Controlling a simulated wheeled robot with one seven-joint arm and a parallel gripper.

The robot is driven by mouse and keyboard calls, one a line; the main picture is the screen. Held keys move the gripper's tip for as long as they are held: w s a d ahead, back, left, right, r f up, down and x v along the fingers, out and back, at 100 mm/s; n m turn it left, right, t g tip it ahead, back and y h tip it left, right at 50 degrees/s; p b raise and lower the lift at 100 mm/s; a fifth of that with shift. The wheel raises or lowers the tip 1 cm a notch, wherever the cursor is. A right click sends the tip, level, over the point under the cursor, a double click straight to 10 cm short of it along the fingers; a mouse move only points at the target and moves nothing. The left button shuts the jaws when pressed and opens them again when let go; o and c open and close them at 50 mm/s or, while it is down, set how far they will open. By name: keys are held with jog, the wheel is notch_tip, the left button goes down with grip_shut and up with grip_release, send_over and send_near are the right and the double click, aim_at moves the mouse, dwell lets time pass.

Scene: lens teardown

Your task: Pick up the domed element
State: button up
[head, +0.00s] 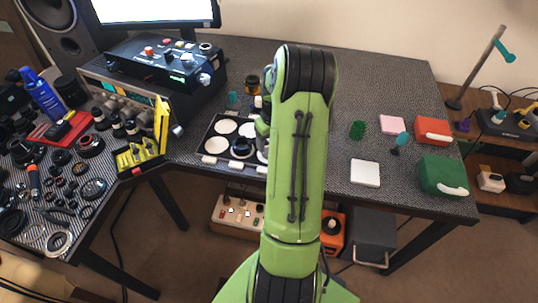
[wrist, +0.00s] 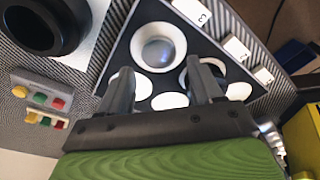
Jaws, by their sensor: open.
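The domed element (wrist: 158,50) looks like a round, glassy blue-grey piece in a white circular well of the dark tray (wrist: 133,58) in the wrist view. My gripper (wrist: 161,72) is open and empty. Its two fingers are spread wide over the tray, with the glassy piece beyond and between the tips, apart from them. A dark ring (wrist: 232,72) lies partly hidden behind the right finger. In the head view the tray (head: 208,146) lies on the table left of my arm, which hides its right side and most of my gripper. I cannot pick out the domed element there.
Numbered white tabs (wrist: 237,47) line the tray's edge. A large black cylinder (wrist: 40,25) stands close by at upper left in the wrist view. In the head view, a black instrument box (head: 165,65) and yellow rack (head: 138,155) stand left; a white pad (head: 365,173) lies right.

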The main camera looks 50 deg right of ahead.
jog(key=f, duration=0.1)
jog(key=f+b, duration=0.1)
jog(key=f, duration=0.3)
jog(key=shift+w+d, duration=0.2)
jog(key=shift+w, duration=0.1)
jog(key=shift+r, duration=0.15)
jog(key=shift+c, duration=0.6)
jog(key=c, duration=0.7)
